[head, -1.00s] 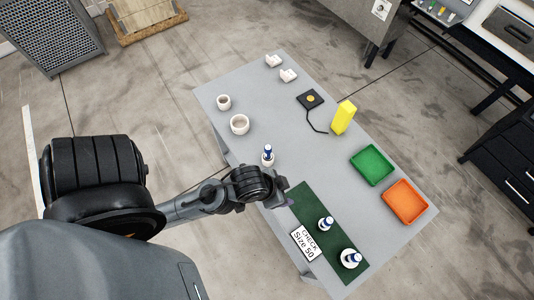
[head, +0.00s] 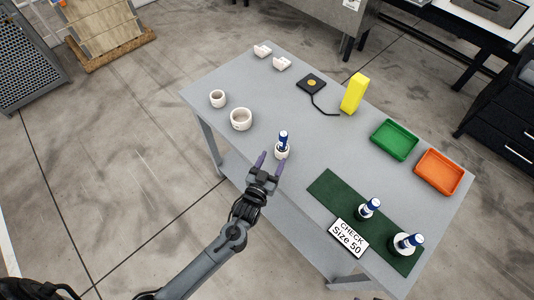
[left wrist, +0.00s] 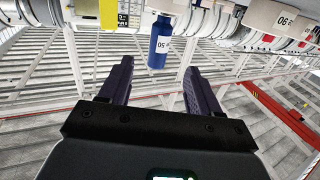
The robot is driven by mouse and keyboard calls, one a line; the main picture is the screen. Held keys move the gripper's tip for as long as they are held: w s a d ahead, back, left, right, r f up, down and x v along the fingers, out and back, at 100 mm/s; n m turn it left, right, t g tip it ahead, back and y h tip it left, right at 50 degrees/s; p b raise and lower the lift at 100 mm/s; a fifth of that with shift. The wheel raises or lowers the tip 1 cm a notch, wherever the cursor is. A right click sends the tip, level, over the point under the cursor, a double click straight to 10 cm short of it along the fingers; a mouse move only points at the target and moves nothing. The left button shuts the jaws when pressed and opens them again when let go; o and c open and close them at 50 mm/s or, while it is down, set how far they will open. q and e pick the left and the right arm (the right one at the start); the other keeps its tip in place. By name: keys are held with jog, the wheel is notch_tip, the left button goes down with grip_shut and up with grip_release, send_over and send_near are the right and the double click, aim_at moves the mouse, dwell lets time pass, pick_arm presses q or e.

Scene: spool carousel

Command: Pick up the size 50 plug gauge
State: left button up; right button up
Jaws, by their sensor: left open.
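A plug gauge with a blue handle (head: 283,138) stands upright in a white holder (head: 282,154) near the table's front edge. In the left wrist view its blue handle (left wrist: 160,42) has a white label that seems to read 50. My left gripper (head: 270,164) is open and empty, with its fingers pointing at this gauge from the front side, apart from it. In the left wrist view the handle appears between and beyond the fingertips (left wrist: 157,68). Two more blue-handled gauges, a smaller (head: 369,207) and a larger one (head: 407,242), stand on the green mat (head: 328,188).
A sign (head: 348,237) reading "CHECK Size 50" is beside the mat. White rings (head: 241,119) (head: 217,98) stand left of the gauge. A green tray (head: 395,140), an orange tray (head: 438,171), a yellow block (head: 353,93) and a black pad (head: 311,83) are farther back.

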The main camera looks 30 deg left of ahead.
aim_at(282, 142)
pick_arm(q)
jog(key=w, duration=0.5)
jog(key=shift+w+r, duration=0.25)
jog(key=shift+w, duration=0.1)
jog(key=shift+w+a+f, duration=0.1)
jog(key=shift+w+a, duration=0.05)
jog(key=shift+w, duration=1.4)
jog(key=shift+w+a+f, duration=0.1)
jog(key=shift+w, duration=1.45)
jog(key=c, duration=1.1)
grip_shut()
jog(key=shift+r, duration=0.2)
